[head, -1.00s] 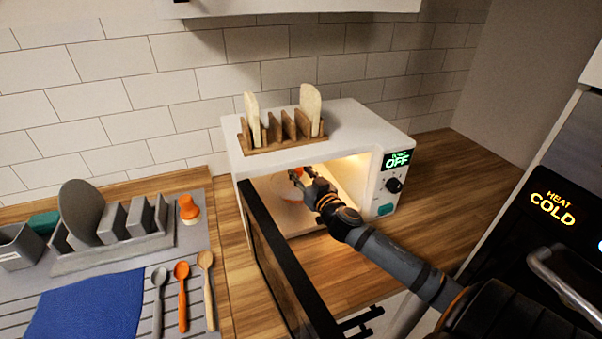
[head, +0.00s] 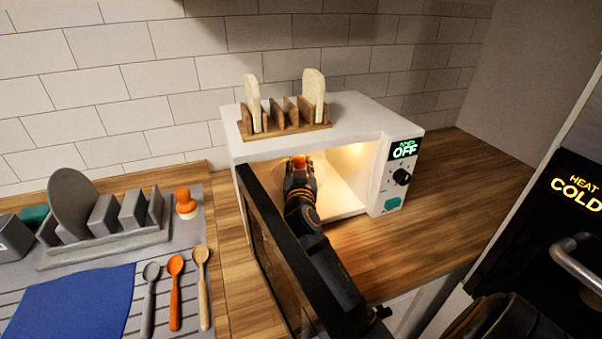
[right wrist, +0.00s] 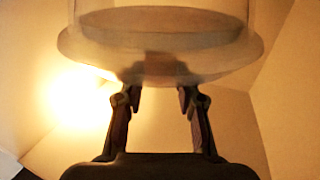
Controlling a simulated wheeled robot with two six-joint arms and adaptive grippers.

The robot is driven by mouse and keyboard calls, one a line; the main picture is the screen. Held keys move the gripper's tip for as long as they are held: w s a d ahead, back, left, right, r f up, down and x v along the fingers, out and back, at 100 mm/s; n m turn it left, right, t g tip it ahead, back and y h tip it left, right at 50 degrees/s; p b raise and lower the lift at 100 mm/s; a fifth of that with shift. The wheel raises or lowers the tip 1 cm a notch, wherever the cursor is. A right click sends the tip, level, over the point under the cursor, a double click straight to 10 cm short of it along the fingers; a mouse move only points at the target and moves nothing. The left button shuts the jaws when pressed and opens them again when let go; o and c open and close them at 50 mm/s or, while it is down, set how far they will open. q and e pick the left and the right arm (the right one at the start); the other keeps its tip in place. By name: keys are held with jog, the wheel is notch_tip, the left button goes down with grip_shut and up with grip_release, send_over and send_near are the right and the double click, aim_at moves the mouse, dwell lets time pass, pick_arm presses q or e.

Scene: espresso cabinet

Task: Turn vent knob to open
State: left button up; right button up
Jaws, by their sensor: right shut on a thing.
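A see-through round cover (head: 317,176) stands inside the open white microwave, mostly hidden behind my right arm. In the right wrist view the cover (right wrist: 205,52) fills the top, with a pale rim. A dark, blurred piece that looks like the vent knob (right wrist: 155,69) sits at the cover's near side. My right gripper (right wrist: 157,92) has its fingers on either side of this piece and is shut on it. In the head view my right gripper (head: 299,163) reaches into the microwave. The knob's exact angle cannot be told. My left gripper is not in view.
The microwave (head: 350,120) carries a wooden toast rack (head: 285,131) on top. Its dark door (head: 275,255) hangs open, close left of my arm. A control panel (head: 402,178) reads OFF. Spoons (head: 175,290), a dish rack (head: 110,245) and a blue cloth (head: 70,305) lie left.

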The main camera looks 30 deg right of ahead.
jog(key=shift+m+h+b, duration=0.3)
jog(key=shift+h+b, duration=0.05)
jog(key=shift+h, duration=0.05)
jog(key=o, duration=1.2)
jog(key=shift+c, duration=0.2)
